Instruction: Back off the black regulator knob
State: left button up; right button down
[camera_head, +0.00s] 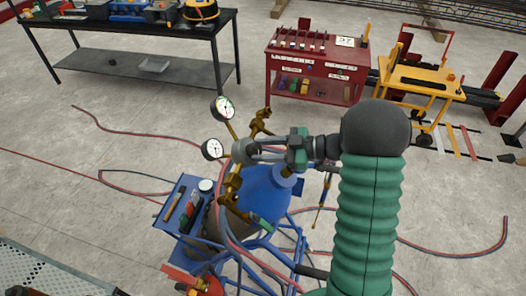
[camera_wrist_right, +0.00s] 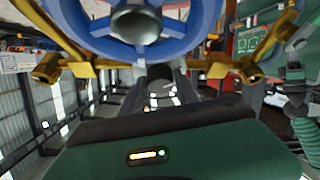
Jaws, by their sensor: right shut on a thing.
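My right gripper (camera_head: 250,151) reaches in from the right at the end of a green-sleeved arm. Its fingers are shut at the brass regulator (camera_head: 231,186), on the black regulator knob, which they mostly hide. The fingers also show in the right wrist view (camera_wrist_right: 165,86), with a dark shape between them. Two round white-faced gauges, an upper one (camera_head: 222,108) and a lower one (camera_head: 213,149), stand just left of the gripper. The blue gas cylinder (camera_head: 265,192) stands below. My left gripper is not in view.
A blue tray of tools (camera_head: 184,204) hangs on the cart left of the cylinder. Red and blue hoses (camera_head: 135,131) lie across the floor. A dark workbench (camera_head: 140,68), a red tool cart (camera_head: 318,62) and a yellow trolley (camera_head: 420,80) stand behind. Open concrete floor lies between.

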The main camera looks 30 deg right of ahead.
jog(key=shift+w+r+n, duration=0.1)
jog(key=shift+r+n, duration=0.1)
jog(key=shift+n, duration=0.3)
jog(key=c, duration=0.9)
grip_release()
jog(key=shift+f, duration=0.1)
jog(key=b+v, duration=0.3)
jog(key=v, duration=1.3)
jog(key=shift+d+b, duration=0.35)
jog(key=shift+d, duration=0.15)
